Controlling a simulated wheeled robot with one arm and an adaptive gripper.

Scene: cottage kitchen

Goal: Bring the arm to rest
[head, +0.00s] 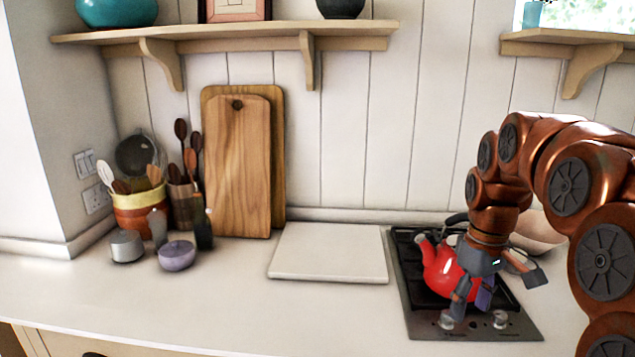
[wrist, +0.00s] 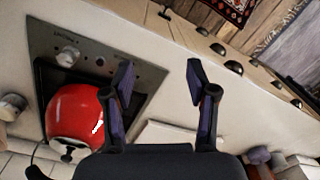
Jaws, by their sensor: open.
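My gripper (head: 472,293) is at the end of my copper-coloured arm, on the right in the head view. It points down in front of a red kettle (head: 437,268) on the black hob (head: 425,318). In the wrist view my gripper (wrist: 160,98) has its two fingers spread apart with nothing between them. The kettle (wrist: 75,113) shows to the left of the fingers there, and I cannot tell whether the near finger touches it. In the head view my gripper hides part of the kettle.
A white board (head: 330,254) lies left of the hob. Wooden cutting boards (head: 238,165) lean on the wall. A utensil pot (head: 141,212), a grey pot (head: 126,246) and a purple bowl (head: 177,256) stand at the left. A shelf (head: 230,33) runs above. The front counter is clear.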

